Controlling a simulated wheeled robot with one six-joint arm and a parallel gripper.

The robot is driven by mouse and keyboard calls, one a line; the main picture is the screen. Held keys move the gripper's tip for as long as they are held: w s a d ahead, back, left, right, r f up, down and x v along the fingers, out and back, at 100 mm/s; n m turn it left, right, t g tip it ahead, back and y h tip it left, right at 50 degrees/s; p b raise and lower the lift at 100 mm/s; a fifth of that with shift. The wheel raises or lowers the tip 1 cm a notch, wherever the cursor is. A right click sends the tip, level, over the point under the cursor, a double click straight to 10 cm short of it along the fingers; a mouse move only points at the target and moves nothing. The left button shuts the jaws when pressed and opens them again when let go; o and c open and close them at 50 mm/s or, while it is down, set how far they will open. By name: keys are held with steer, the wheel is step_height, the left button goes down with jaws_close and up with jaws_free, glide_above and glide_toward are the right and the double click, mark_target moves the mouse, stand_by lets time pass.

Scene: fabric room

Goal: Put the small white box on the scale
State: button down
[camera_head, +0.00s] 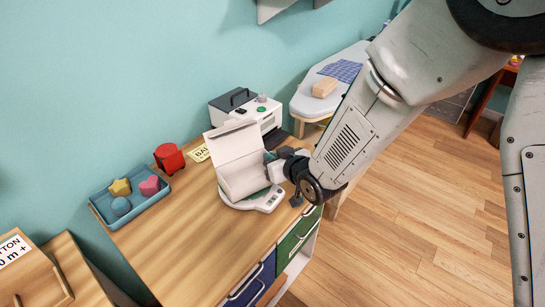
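The white box (240,172), with a raised flap or lid at its back, stands over the white scale (268,202). The scale's front edge and controls show below it. The box looks tilted; whether its whole base rests on the scale is hidden. My gripper (277,168) is at the right side of the box, close to it and seemingly touching. The fingertips are partly hidden against the box, so I cannot tell whether they are shut on it.
A blue tray (132,222) with several coloured shapes and a red object (169,158) are on the wooden table (192,252) at the left. A white-and-black machine (241,107) stands behind the scale. An ironing board (306,102) is beyond. The table's front half is clear.

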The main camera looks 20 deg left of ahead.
steer(key=shift+f, duration=0.15)
steer(key=c, duration=1.7)
jaws_free()
steer(key=shift+s+d+r, duration=0.15)
steer(key=shift+d+r, duration=0.1)
steer(key=shift+r, duration=0.05)
steer(key=v, duration=1.1)
steer(key=shift+s+d, duration=0.2)
